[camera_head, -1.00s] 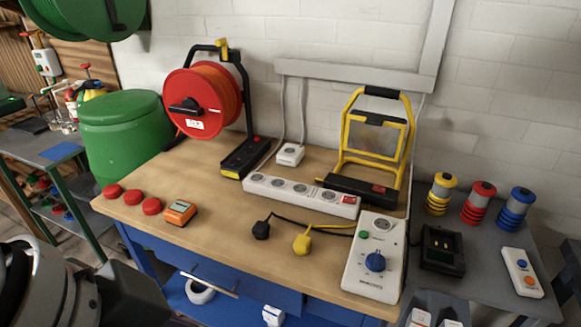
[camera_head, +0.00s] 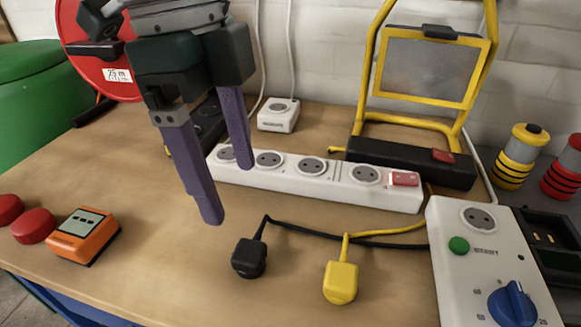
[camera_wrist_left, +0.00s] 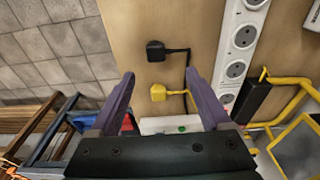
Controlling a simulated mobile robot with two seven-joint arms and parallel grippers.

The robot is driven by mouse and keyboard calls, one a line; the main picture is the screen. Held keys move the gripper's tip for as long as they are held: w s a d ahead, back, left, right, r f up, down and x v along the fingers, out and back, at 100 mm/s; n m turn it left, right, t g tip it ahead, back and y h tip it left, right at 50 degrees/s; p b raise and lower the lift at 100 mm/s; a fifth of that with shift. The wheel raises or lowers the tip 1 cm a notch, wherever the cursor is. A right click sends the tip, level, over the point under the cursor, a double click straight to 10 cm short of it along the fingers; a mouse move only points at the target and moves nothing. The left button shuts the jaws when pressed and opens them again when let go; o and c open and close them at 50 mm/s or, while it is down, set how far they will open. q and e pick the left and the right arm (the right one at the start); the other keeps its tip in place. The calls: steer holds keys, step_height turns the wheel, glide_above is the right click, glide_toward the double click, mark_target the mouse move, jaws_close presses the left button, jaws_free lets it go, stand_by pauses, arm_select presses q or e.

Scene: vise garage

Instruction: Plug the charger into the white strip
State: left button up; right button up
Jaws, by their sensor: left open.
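A black plug (camera_head: 249,258) and a yellow plug (camera_head: 340,282) lie on the bench in front of the white strip (camera_head: 320,178). Their cords run right toward the white timer box; where the cords end is hidden. The charger, a black dock (camera_head: 548,240), is partly cut off at the right edge. The strip's visible sockets are empty. My left gripper (camera_head: 229,190) is open and empty, fingers down, in front of the strip's left end. In the left wrist view, the black plug (camera_wrist_left: 155,51) and yellow plug (camera_wrist_left: 158,92) show beyond and between the fingers.
The white timer box (camera_head: 485,250) with a blue knob stands right of the plugs. A yellow work lamp (camera_head: 415,160) stands behind the strip. An orange meter (camera_head: 83,235) and red caps (camera_head: 33,226) lie at the left. The bench front between meter and black plug is clear.

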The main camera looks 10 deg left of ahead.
arm_select(q)
glide_above(247, 251)
steer(key=shift+w+a+f+b, duration=0.15)
steer(key=shift+w+f+b, duration=0.05)
steer(key=shift+f, duration=1)
steer(key=shift+w+a+f+b, duration=0.1)
steer(key=shift+w+f+b, duration=0.05)
steer(key=shift+f, duration=1)
steer(key=shift+s+d+f+b, duration=0.1)
steer(key=shift+s+f+b, duration=0.1)
steer(key=shift+f, duration=1.15)
steer(key=shift+s+d+f+b, duration=0.1)
steer(key=shift+s+f+b, duration=0.05)
steer(key=shift+f, duration=1.15)
jaws_close()
